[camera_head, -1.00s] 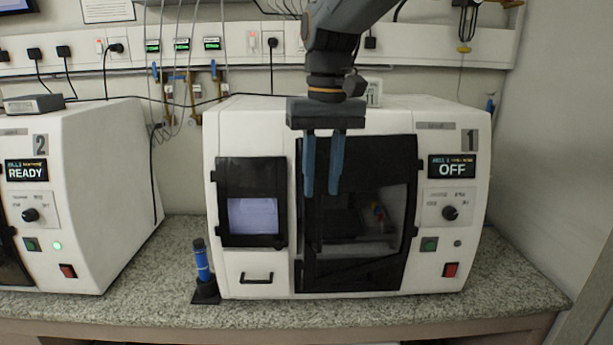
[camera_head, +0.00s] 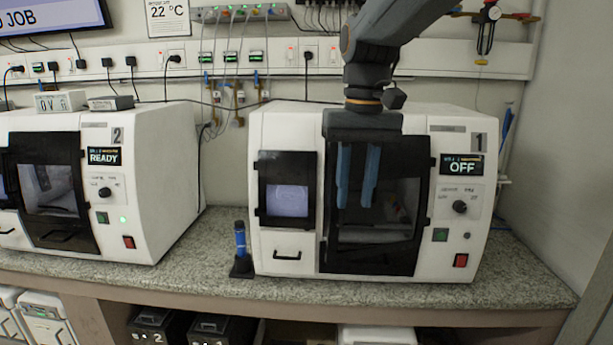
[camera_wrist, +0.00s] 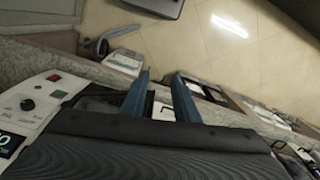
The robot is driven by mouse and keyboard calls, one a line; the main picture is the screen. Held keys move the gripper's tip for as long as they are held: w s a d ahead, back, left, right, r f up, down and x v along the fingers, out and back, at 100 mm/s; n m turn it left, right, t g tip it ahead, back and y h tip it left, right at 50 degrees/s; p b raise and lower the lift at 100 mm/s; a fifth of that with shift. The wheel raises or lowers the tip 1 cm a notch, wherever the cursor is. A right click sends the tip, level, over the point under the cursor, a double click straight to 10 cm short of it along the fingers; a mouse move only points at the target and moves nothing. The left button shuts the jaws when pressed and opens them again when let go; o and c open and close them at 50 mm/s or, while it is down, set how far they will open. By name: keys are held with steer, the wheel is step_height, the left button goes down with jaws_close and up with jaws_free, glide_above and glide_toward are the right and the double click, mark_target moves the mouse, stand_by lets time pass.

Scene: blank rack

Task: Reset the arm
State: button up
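My gripper (camera_head: 357,204) hangs with its two blue fingers pointing down in front of the dark door of machine 1 (camera_head: 283,238). The fingers are apart with nothing between them. The arm reaches in from the upper right of the head view. In the wrist view my gripper (camera_wrist: 160,78) also shows its fingers spread and empty, with the bench edge and tiled floor beyond them. Machine 1 has a screen reading OFF (camera_head: 461,167), and its door looks closed.
Machine 2 (camera_head: 170,190), reading READY, stands to the left. A blue pen-like tool (camera_head: 240,238) stands upright in a black holder between the machines. The granite bench (camera_head: 400,293) is clear in front. Dark boxes (camera_head: 212,330) sit below it.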

steer(key=s+d+f+b, duration=0.1)
steer(key=s+d+f, duration=0.2)
steer(key=f, duration=0.6)
steer(key=s+d+f+m+t+b, duration=0.1)
steer(key=s+d+f, duration=0.3)
steer(key=f, duration=0.5)
steer(key=s+d+f+b, duration=0.1)
steer(key=s+d+f, duration=0.2)
steer(key=f, duration=0.6)
steer(key=shift+s+d+m+b, duration=0.3)
steer(key=shift+m+b, duration=0.1)
